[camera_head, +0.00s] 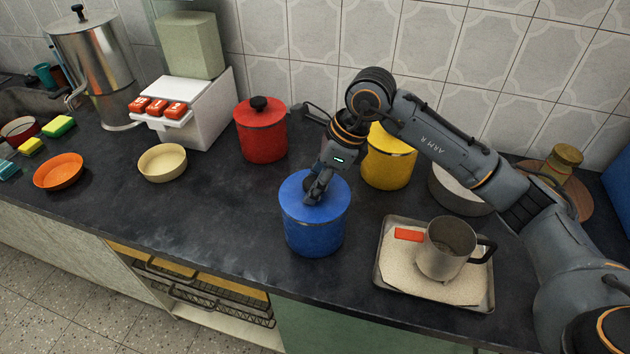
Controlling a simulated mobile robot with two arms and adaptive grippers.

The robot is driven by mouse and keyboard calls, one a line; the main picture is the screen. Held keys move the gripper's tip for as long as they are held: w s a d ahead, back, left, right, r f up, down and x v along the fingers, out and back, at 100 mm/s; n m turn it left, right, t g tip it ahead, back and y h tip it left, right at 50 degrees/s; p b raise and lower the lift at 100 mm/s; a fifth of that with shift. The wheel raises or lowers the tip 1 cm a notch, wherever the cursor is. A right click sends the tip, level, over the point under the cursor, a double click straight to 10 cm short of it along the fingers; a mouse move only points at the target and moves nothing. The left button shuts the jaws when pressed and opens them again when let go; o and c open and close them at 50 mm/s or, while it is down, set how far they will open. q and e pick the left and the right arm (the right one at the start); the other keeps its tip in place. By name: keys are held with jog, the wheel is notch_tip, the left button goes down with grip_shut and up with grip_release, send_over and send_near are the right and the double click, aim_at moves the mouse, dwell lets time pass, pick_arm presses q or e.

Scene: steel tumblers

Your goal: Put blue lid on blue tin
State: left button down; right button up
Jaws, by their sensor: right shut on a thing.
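The blue tin (314,236) stands upright on the dark counter, near its front edge. The blue lid (330,208) lies over the tin's top and looks level; I cannot tell whether it is fully seated. My right gripper (312,196) reaches down from above and is shut at the middle of the lid, on its knob, which the fingers mostly hide. My left gripper is not in view.
A red tin (261,136) with its lid on stands behind to the left. A yellow tin (388,165) stands close behind, partly behind my arm. A tray (378,272) with a steel mug (446,249) is to the right.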

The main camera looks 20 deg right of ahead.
jog(key=shift+f, duration=0.15)
jog(key=o, duration=1.2)
jog(key=shift+o, duration=0.2)
